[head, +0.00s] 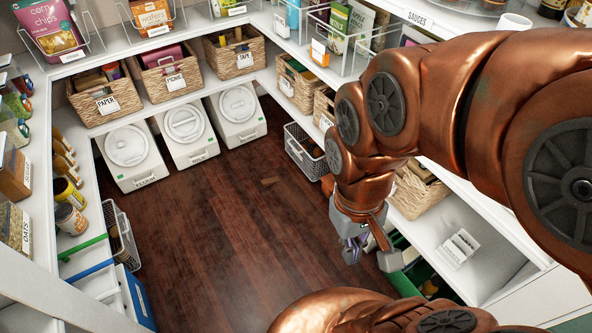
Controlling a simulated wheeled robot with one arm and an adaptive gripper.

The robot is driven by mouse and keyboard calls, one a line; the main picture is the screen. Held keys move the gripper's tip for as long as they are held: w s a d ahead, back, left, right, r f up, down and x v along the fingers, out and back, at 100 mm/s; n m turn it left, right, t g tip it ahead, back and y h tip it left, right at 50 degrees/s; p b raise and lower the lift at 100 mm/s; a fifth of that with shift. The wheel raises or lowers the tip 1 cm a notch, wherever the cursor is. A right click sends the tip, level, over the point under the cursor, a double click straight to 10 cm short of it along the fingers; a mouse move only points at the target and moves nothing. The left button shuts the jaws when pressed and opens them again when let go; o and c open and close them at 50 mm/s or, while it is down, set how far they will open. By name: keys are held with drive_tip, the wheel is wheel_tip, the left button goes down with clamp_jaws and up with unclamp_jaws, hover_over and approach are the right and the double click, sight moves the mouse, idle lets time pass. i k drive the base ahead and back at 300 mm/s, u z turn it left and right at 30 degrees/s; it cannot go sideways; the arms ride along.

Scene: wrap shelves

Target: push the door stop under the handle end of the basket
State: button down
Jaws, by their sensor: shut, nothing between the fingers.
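A grey basket with holed sides (297,155) stands on the floor at the right, right of the wedge. Another grey basket (123,238) stands on the floor at the left, by the left shelf. I cannot tell which basket the task names, nor make out a handle end. My gripper (368,253) is shut and empty, in front of the right shelf, to the right of and nearer than the wedge.
White lidded bins (184,124) line the back under a shelf of labelled woven baskets (165,78). A blue-sided container (137,298) stands at the lower left. A white rack (458,248) sits on the lower right shelf. The middle of the floor (215,235) is clear.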

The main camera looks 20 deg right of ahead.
sight(265, 183)
drive_tip(key=z, duration=0.05)
drive_tip(key=k, duration=0.25)
drive_tip(key=z, duration=0.25)
drive_tip(key=i, duration=1.65)
drive_tip(key=u, duration=1.6)
drive_tip(key=i, duration=0.7)
drive_tip(key=u, duration=0.75)
